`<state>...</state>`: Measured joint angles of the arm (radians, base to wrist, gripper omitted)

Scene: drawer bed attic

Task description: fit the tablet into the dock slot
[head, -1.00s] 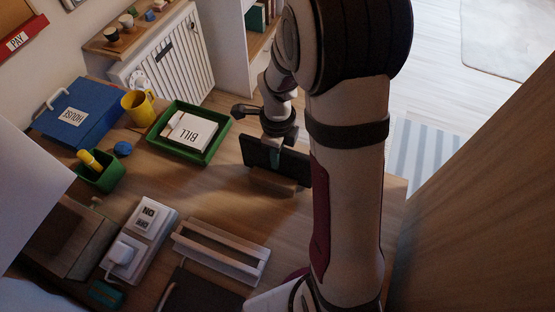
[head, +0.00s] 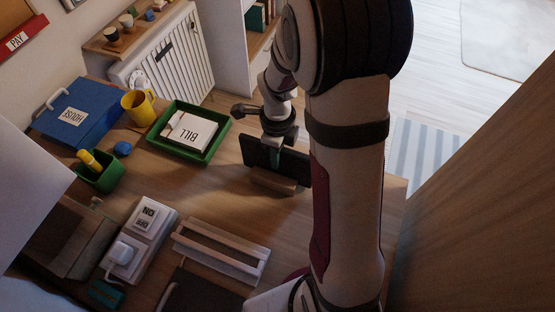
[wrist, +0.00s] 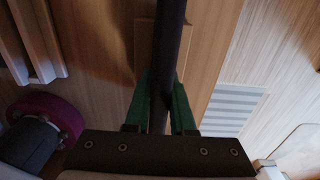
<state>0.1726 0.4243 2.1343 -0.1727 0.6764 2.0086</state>
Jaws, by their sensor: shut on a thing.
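The tablet (head: 262,153) is a thin dark slab, standing on edge near the right side of the desk in the head view. In the wrist view the tablet (wrist: 169,40) shows edge-on as a dark bar between the green fingertips. My gripper (wrist: 165,101) is shut on it; the arm partly hides the grip in the head view. A small wooden block (head: 274,183) lies at the tablet's lower edge. I cannot tell whether the tablet sits in it or just above or behind it. A pale rack with long slots (head: 220,252) lies nearer, to the left. Neither piece is marked as the dock.
A green tray (head: 165,152) with a BILL box (head: 190,131) stands left of the tablet. A blue HOUSE case (head: 75,112), a yellow mug (head: 139,107) and a green pen cup (head: 99,176) are farther left. Desk between tray and rack is clear.

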